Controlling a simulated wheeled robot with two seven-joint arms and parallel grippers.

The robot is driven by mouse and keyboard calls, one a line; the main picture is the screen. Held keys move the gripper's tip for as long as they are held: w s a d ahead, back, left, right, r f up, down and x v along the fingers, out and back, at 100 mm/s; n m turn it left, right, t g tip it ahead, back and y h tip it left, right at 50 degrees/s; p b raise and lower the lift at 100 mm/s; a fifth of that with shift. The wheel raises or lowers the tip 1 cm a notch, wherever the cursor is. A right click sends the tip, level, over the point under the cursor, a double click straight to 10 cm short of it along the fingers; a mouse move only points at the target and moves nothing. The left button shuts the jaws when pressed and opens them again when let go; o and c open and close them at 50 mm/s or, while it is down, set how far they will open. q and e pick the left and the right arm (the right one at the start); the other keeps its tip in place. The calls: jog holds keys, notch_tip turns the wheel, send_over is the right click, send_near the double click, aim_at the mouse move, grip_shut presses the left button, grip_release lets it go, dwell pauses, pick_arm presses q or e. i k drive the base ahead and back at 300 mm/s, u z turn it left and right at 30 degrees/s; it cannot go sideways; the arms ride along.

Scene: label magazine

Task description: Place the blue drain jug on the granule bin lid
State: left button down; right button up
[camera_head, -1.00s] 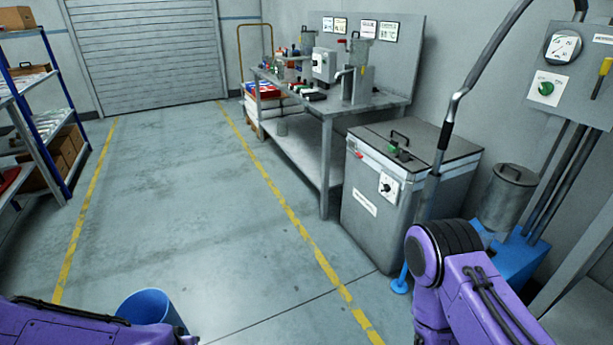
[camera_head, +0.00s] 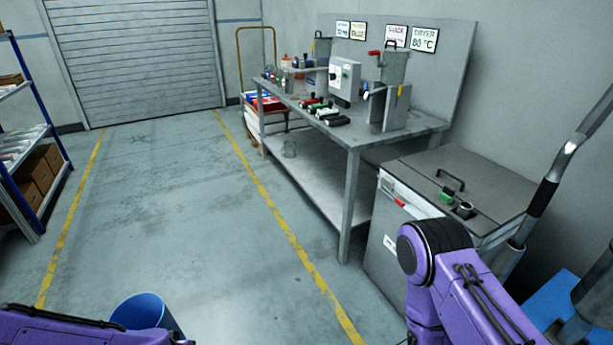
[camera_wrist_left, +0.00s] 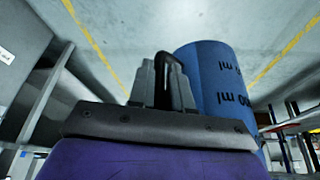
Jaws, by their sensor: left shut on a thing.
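The blue jug (camera_head: 146,311) shows at the bottom left of the head view beside my purple left arm. In the left wrist view the blue jug (camera_wrist_left: 215,85) has dark "ml" markings on its side. My left gripper (camera_wrist_left: 166,80) is shut on its dark handle. A large grey cabinet-like bin stands at the right of the head view, with a flat grey lid (camera_head: 425,168) bearing a black handle and green knob. No label naming it the granule bin is readable. The jug is well apart from it. My right arm shows in front of the bin; its gripper is out of view.
A grey workbench (camera_head: 335,135) with machines and small tools stands beyond the bin. A shelf rack (camera_head: 35,150) with boxes is at the left, and a shuttered door (camera_head: 135,55) at the back. The floor between the yellow lines is clear.

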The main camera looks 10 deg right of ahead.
aim_at(480, 178)
jog(key=z, duration=0.65)
jog(key=i, duration=0.9)
jog(key=z, duration=1.05)
